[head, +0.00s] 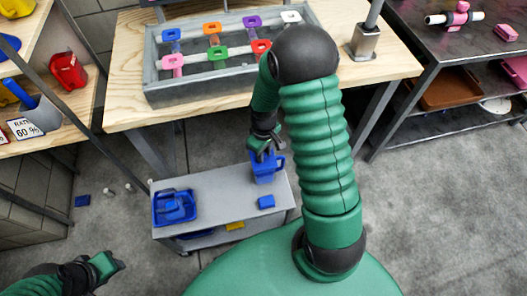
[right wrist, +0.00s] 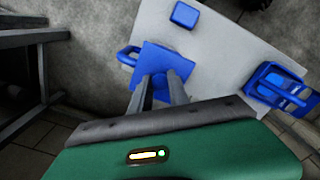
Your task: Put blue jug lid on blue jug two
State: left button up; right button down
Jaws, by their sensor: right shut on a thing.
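A blue jug (head: 265,169) stands upright on the grey cart at its right back, with its handle showing. My right gripper (head: 266,151) is directly above it. In the right wrist view the right gripper's fingers (right wrist: 160,84) are shut on a flat, square blue lid (right wrist: 163,58) that covers the jug top. The jug handle (right wrist: 128,55) sticks out to the left there. I cannot tell whether the lid is fully seated. Another small blue square piece (head: 266,202) lies on the cart in front of the jug. My left gripper (head: 107,267) hangs empty at the lower left.
A blue bin (head: 157,221) with a blue object in it sits at the cart's left end. The grey cart top (head: 222,207) is clear between. Behind is a wooden bench (head: 123,100) with a grey tray of coloured handles (head: 170,99). A blue piece (head: 82,200) lies on the floor.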

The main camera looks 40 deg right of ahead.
jog(key=c, duration=1.2)
grip_release()
jog(key=shift+o, duration=0.5)
jog(key=o, duration=0.4)
notch_tip(320, 180, up, 7)
jog(key=p, duration=0.7)
jog(key=shift+r, duration=0.1)
